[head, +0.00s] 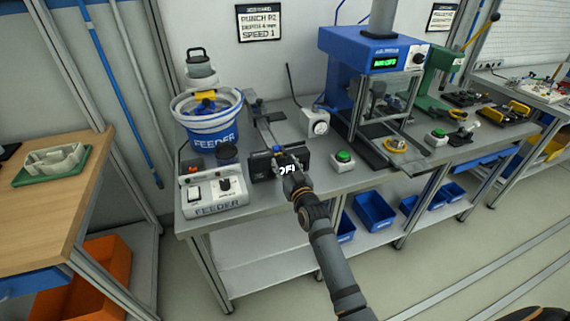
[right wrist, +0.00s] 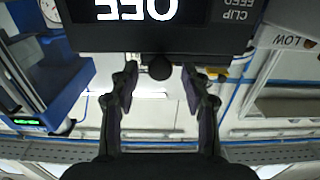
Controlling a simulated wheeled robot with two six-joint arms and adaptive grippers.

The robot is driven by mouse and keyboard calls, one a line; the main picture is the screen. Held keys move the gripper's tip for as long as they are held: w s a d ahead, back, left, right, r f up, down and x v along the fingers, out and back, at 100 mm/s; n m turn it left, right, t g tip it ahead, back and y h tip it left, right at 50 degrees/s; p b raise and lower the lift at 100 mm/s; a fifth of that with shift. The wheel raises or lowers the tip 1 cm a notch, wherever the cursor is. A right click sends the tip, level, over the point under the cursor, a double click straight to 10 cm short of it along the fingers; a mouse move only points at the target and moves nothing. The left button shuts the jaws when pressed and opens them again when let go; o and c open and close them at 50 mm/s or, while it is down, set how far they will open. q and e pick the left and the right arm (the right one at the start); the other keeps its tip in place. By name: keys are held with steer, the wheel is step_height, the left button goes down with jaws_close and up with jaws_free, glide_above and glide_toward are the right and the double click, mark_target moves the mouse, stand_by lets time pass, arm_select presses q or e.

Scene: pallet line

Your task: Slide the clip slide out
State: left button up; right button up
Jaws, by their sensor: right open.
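The clip feed unit is a dark box (head: 262,168) at the front of the bench, beside the feeder. In the right wrist view its dark face (right wrist: 190,35) fills the top, with upside-down "OFF" and "CLIP FEED" lettering. A round dark knob (right wrist: 160,69) shows just below that face, probably the clip slide's handle. My right gripper (right wrist: 160,78) is open, one finger on each side of the knob, with visible gaps. In the head view my right gripper (head: 287,169) is at the box and hides part of it. My left gripper is out of view.
A blue and white bowl feeder (head: 212,140) and a feeder control box (head: 213,196) stand left of the unit. A green button box (head: 343,162) and a blue press (head: 375,60) stand to the right. Blue bins (head: 375,211) sit on the shelf below.

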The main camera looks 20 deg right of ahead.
steer(key=shift+c, duration=0.3)
jaws_close()
steer(key=d, duration=0.7)
steer(key=shift+w+d+f+b, duration=0.1)
steer(key=shift+d+b, duration=0.25)
steer(key=shift+d, duration=0.05)
steer(key=shift+a, duration=0.15)
